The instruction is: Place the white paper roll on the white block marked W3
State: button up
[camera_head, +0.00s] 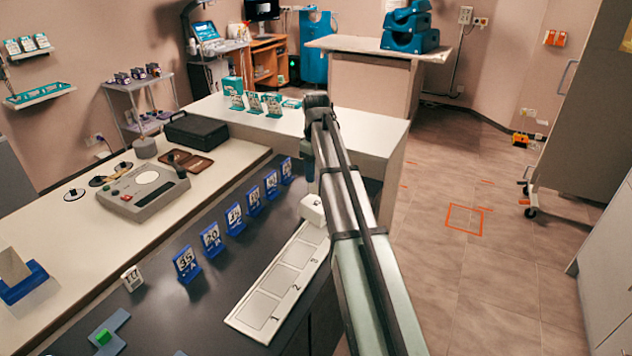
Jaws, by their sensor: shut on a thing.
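My arm reaches from the lower right to a wrist joint above the dark table. My gripper (308,172) hangs below this joint, partly hidden behind the arm, and its fingertips do not show clearly. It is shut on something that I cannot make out. A white object (312,209) shows just below it, at the far end of the numbered board, partly covered by the arm. I cannot tell whether it is the roll or a block. Another small white block (131,278) with a dark mark stands at the left; its marking is too small to read surely. No W3 is legible.
A white board (254,309) with numbered squares lies at the table's right edge. A row of blue number stands (212,240) runs beside it. A grey device (143,190) sits on the pale counter behind.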

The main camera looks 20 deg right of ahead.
aim_at(316, 182)
jog(key=shift+f, duration=1.85)
jog(key=shift+f, duration=0.45)
jog(key=o, duration=1.1)
notch_tip(316, 182, up, 13)
jog(key=shift+f, duration=0.1)
